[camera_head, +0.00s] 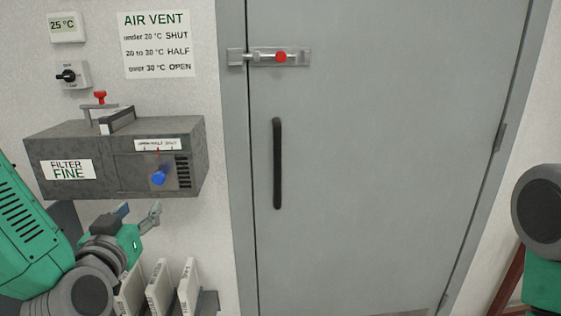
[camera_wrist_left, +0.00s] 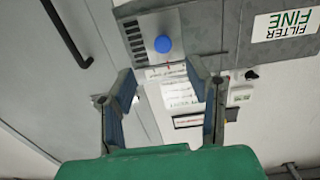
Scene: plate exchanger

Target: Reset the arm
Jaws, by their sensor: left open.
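My left gripper (camera_head: 138,214) is open and empty in the head view, low on the left, just below the grey filter box. Its two fingers also show spread apart in the left wrist view (camera_wrist_left: 163,95), with nothing between them. The grey box (camera_head: 80,153) is fixed to the wall and bears a "FILTER FINE" label. A blue knob (camera_head: 158,178) sits on its front, and shows beyond the fingers in the wrist view (camera_wrist_left: 163,44), apart from them. My right arm shows only in part at the right edge of the head view; its gripper is out of view.
A grey door (camera_head: 380,150) has a black handle (camera_head: 277,163) and a bolt with a red knob (camera_head: 281,57). An air vent sign (camera_head: 157,45), a 25 °C display (camera_head: 66,27) and a switch (camera_head: 70,75) are on the wall. Upright white filters (camera_head: 160,288) stand below the box.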

